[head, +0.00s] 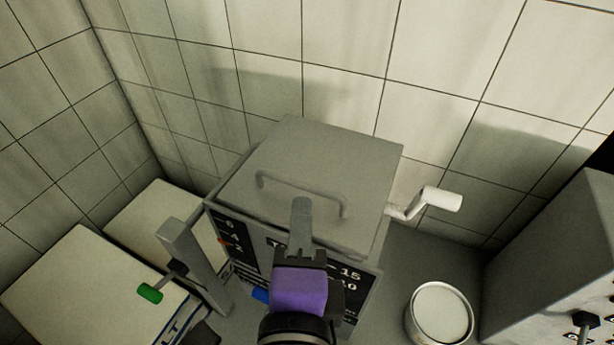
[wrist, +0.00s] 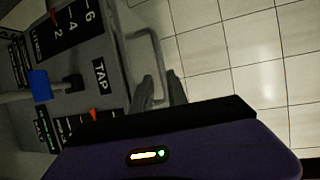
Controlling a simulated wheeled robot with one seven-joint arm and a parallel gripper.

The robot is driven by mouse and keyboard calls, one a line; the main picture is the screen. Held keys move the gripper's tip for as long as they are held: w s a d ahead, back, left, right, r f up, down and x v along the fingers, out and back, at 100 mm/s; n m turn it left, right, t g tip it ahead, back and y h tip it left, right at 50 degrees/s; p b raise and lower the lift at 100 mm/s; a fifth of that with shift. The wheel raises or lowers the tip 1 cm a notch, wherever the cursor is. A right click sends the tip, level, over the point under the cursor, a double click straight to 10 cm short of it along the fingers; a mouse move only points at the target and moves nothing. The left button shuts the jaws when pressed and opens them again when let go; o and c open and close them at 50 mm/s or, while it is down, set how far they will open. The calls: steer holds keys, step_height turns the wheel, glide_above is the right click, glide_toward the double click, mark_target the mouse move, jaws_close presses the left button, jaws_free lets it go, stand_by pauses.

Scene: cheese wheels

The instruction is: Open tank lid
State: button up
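The tank (head: 372,270) is a grey box with a flat grey lid (head: 340,150), which lies closed on top. A thin curved handle (head: 275,183) stands on the lid. My gripper (head: 301,205) reaches over the tank's front, with its fingertips close to the middle of the handle. In the wrist view, the two fingers (wrist: 160,88) are a little apart, and the handle (wrist: 152,38) runs down to the fingertips. I cannot tell whether the handle bar lies between them or touches them. The handle's lower end is partly hidden by the fingers.
A white crank (head: 440,198) sticks out at the tank's right. A round white container (head: 441,312) stands lower right, beside a grey box (head: 560,260). A grey post (head: 190,260) with a green-tipped lever (head: 150,293) and pale boxes (head: 70,285) are at left. Tiled walls close the back.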

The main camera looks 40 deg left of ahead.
mark_target(301, 183)
steer(key=p+x, duration=0.1)
steer(key=x, duration=0.6)
steer(key=shift+w+a+p, duration=0.25)
steer(key=shift+a+p, duration=0.05)
steer(key=shift+p, duration=0.05)
steer(key=shift+f, duration=0.1)
jaws_close()
stand_by(1.0)
